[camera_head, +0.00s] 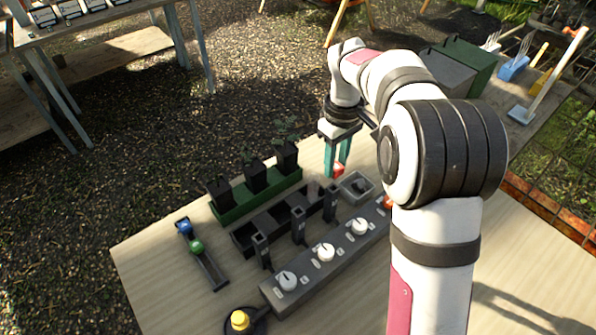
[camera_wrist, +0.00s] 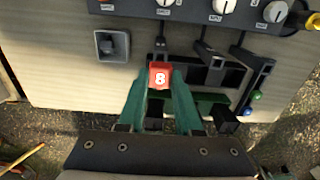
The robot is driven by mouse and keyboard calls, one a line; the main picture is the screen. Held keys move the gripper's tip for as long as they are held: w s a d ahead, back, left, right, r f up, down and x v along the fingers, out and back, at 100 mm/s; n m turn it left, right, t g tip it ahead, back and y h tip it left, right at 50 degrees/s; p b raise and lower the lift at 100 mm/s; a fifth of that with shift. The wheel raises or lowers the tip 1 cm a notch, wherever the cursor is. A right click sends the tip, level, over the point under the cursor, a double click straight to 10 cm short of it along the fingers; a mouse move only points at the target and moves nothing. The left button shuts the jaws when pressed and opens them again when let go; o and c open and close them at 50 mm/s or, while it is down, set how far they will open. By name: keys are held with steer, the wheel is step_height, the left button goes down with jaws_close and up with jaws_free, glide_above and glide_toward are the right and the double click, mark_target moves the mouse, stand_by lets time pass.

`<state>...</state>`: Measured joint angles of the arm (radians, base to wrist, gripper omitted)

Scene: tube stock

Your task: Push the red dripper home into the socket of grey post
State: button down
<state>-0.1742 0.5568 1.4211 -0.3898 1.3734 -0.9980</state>
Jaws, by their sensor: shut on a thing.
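My gripper (camera_head: 337,158) has teal fingers and is shut on the red dripper (camera_head: 338,170). Three dark grey posts stand in a row behind the knob box: a near-left one (camera_head: 261,250), a middle one (camera_head: 298,225) and a far-right one (camera_head: 330,202). The dripper is above and beyond the far-right post in the head view, apart from it. I cannot tell which post is meant; the socket interiors are unclear.
A grey box (camera_head: 308,282) with white knobs lies in front of the posts. Behind them are a black trough (camera_head: 243,236) and a green tray (camera_head: 228,215) with dark pots. A square grey dish (camera_head: 370,194) is at right. A rail (camera_head: 212,272) holds blue and green balls.

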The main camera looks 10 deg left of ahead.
mark_target(333, 178)
steer(key=shift+f, duration=2.45)
steer(key=shift+f, duration=0.15)
steer(key=c, duration=0.5)
jaws_free()
step_height(333, 178, up, 16)
steer(key=shift+f, duration=0.1)
